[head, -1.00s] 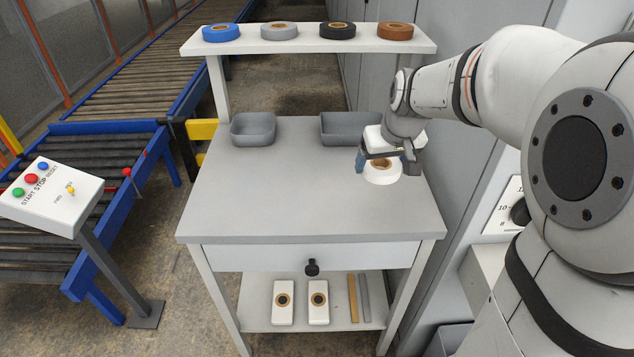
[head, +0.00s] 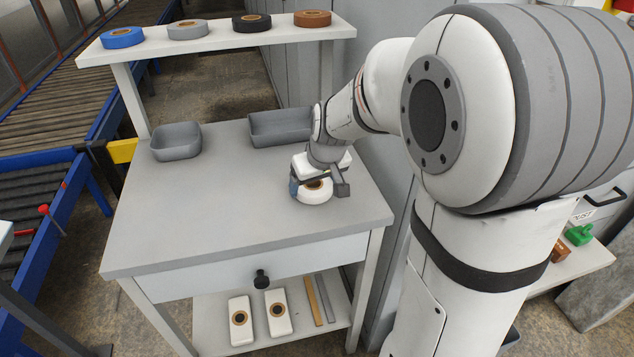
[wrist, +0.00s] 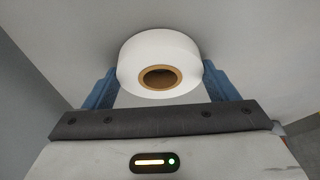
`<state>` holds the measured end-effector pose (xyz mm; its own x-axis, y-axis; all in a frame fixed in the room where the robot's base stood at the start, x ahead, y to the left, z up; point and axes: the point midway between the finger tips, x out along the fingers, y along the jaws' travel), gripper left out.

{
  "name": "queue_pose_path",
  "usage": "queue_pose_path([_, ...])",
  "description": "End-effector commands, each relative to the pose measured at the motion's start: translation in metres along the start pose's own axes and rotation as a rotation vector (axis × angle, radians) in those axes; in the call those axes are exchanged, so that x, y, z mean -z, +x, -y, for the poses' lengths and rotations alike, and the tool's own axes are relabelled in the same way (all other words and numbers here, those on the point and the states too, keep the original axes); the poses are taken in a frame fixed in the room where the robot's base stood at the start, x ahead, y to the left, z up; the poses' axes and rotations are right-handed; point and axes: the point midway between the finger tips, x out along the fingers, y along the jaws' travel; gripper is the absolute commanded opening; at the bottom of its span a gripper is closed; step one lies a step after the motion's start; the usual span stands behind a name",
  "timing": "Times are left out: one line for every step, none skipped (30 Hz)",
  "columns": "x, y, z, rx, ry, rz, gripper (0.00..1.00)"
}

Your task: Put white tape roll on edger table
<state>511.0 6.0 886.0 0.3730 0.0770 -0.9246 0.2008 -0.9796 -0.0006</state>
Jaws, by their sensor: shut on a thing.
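The white tape roll (head: 312,193) with a brown core is at the right side of the grey-topped table (head: 190,205). My gripper (head: 318,188) is shut on it, with one finger on each side. In the wrist view the tape roll (wrist: 158,62) sits between the blue fingers of my gripper (wrist: 160,85). The roll is over the tabletop; I cannot tell whether it touches the surface. My gripper hides part of the roll in the head view.
Blue (head: 122,38), grey (head: 187,29), black (head: 251,22) and brown (head: 312,18) rolls sit on the raised shelf. Two grey bins (head: 177,141) (head: 280,127) stand at the table's back. The front left of the tabletop is clear. A roller conveyor (head: 50,110) is at left.

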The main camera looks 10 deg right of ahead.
Motion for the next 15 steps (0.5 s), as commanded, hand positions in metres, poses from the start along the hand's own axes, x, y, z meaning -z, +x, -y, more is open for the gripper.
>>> queue_pose_path([0.0002, 0.0002, -0.0002, -0.001, 0.000, -0.002, 0.55])
queue_pose_path([0.0004, -0.0002, -0.0003, -0.001, 0.000, -0.002, 0.55])
queue_pose_path([0.0005, -0.0004, -0.0003, -0.001, 0.000, -0.002, 0.55])
queue_pose_path([0.0005, -0.0004, -0.0003, -0.001, 0.000, -0.002, 0.55])
queue_pose_path([0.0005, -0.0005, -0.0004, -0.001, 0.001, -0.002, 0.55])
queue_pose_path([0.0003, -0.0001, -0.0004, -0.001, 0.001, -0.002, 0.55])
queue_pose_path([-0.0001, 0.0007, -0.0004, -0.001, 0.001, -0.002, 0.55])
queue_pose_path([-0.0006, 0.0019, -0.0005, -0.001, 0.001, -0.002, 0.55])
queue_pose_path([-0.0012, 0.0035, -0.0005, -0.001, 0.001, -0.002, 0.55])
queue_pose_path([-0.0013, 0.0034, -0.0005, -0.001, 0.001, -0.001, 0.81])
queue_pose_path([-0.0009, 0.0024, -0.0006, -0.001, 0.001, -0.001, 0.83])
queue_pose_path([-0.0009, 0.0023, -0.0006, -0.001, 0.001, -0.001, 0.86])
queue_pose_path([-0.0009, 0.0023, -0.0007, -0.001, 0.001, -0.001, 0.89])
queue_pose_path([-0.0009, 0.0023, -0.0007, -0.001, 0.001, -0.001, 0.91])
queue_pose_path([-0.0009, 0.0023, -0.0007, -0.001, 0.001, -0.001, 0.94])
